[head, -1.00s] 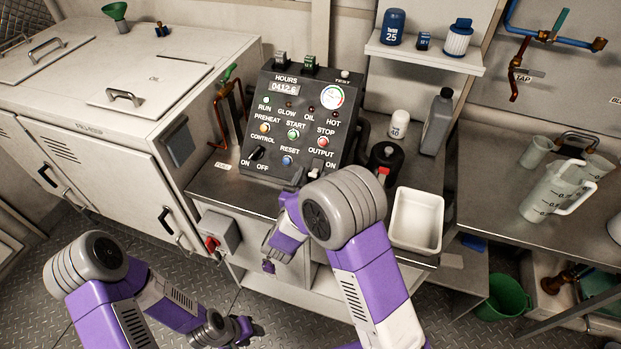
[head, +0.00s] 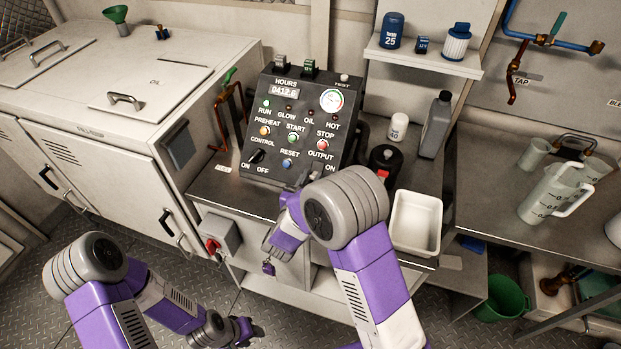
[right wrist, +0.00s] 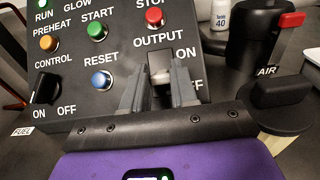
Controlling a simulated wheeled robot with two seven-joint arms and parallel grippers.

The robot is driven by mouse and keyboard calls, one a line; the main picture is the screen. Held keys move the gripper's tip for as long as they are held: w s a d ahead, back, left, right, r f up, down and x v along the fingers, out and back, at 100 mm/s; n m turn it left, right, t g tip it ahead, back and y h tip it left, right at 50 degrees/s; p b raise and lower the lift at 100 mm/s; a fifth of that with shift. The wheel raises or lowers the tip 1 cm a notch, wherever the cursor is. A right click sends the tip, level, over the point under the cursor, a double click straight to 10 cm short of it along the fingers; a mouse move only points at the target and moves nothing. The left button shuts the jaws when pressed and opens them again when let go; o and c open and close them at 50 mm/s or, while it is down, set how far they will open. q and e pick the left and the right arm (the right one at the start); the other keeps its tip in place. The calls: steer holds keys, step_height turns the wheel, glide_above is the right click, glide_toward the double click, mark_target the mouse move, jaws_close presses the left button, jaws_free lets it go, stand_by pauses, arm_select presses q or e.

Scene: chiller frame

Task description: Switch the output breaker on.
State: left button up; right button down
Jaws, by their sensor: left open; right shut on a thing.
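The dark control panel (head: 297,125) stands on the steel bench. Its output breaker (right wrist: 160,64) sits below the OUTPUT label, with ON printed to its right. In the right wrist view, my right gripper's (right wrist: 160,92) two grey fingers stand on either side of the breaker's lower part and are shut on it. They hide its lower end, so I cannot tell the lever's position. In the head view my right forearm and hand cover part of the panel's lower right corner. My left gripper (head: 247,331) is open and empty, low over the floor, away from the panel.
The control knob (right wrist: 45,92) and blue reset button (right wrist: 101,81) lie left of the breaker. The green RUN lamp (head: 267,104) is lit. A red-handled switch box (head: 218,236) is on the bench front.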

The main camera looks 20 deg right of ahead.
steer(key=r+g+y+p, duration=0.1)
steer(key=g+p, duration=0.1)
steer(key=p, duration=0.3)
steer(key=w+d+r+g+y+p, duration=0.1)
steer(key=g+y+p, duration=0.1)
steer(key=p, duration=0.2)
steer(key=w+r+g+y+p, duration=0.1)
steer(key=g+p, duration=0.1)
steer(key=p, duration=0.3)
steer(key=shift+w+d+g+y+p, duration=0.1)
steer(key=shift+d+g+y+p, duration=0.1)
steer(key=shift+g+y+p, duration=0.15)
steer(key=shift+w+d+g+y+p, duration=0.2)
steer(key=shift+g+p, duration=0.25)
steer(key=shift+p, duration=0.4)
steer(key=shift+s+a+f, duration=0.1)
steer(key=shift+a, duration=0.05)
steer(key=c, duration=0.9)
jaws_free()
steer(key=v, duration=0.7)
steer(key=shift+s+r, duration=0.15)
steer(key=shift+r, duration=0.1)
